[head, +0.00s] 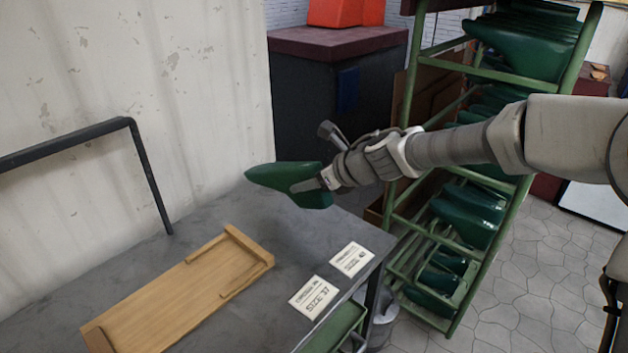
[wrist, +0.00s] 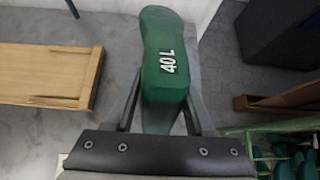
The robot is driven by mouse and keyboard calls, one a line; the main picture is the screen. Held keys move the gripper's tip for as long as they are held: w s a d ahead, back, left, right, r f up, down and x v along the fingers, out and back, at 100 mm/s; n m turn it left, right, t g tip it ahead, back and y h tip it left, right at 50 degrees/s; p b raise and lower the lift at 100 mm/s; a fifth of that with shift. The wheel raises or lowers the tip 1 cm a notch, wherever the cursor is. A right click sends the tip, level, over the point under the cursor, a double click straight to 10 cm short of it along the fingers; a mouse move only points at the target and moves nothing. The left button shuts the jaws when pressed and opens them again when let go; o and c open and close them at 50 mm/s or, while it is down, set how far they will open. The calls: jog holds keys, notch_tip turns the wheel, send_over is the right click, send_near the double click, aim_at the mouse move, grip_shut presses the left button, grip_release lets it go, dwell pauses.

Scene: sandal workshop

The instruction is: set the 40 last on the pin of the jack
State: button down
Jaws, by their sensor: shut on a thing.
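My gripper (head: 325,181) is shut on a green last (head: 277,177). In the wrist view the last (wrist: 163,62) stands between the two fingers of my gripper (wrist: 162,108) and bears the white mark "40L". I hold it above the back right part of the grey workbench (head: 203,228). No jack and no pin can be made out in either view.
A wooden tray (head: 165,301) lies on the bench. Cards reading "SIZE 37" (head: 314,298) and "SIZE 40" (head: 352,259) lie near its right edge. A green rack (head: 401,125) with several green lasts stands right. A black rail (head: 66,143) rises at left.

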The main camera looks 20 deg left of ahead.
aim_at(310, 208)
jog(key=shift+f+b, duration=2.95)
jog(key=shift+f, duration=0.65)
jog(key=shift+c, duration=1.7)
grip_release()
jog(key=shift+d, duration=0.1)
jog(key=shift+o, duration=0.8)
jog(key=shift+f, duration=0.1)
